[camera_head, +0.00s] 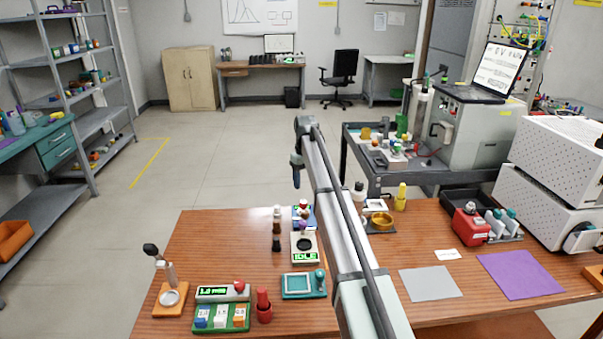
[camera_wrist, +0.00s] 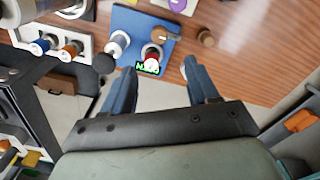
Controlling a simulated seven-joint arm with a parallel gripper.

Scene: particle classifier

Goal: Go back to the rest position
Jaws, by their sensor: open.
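My gripper (camera_head: 296,176) hangs from the raised end of my arm in the head view, beyond the far edge of the wooden table (camera_head: 205,240) and above the floor. In the wrist view, its two blue fingers (camera_wrist: 161,76) are spread apart with nothing between them. The pale floor shows between and below the fingers. A blue board (camera_wrist: 138,25) with small parts and a green display lies beyond the fingertips in the wrist view. My arm hides part of the table's middle in the head view.
A device with an "IDLE" display (camera_head: 304,247), a teal tray (camera_head: 303,285) and a purple mat (camera_head: 520,275) are on the table. A dark cart (camera_head: 375,180) with equipment stands behind at the right. Shelves (camera_head: 90,120) stand at the left. The floor behind the table is clear.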

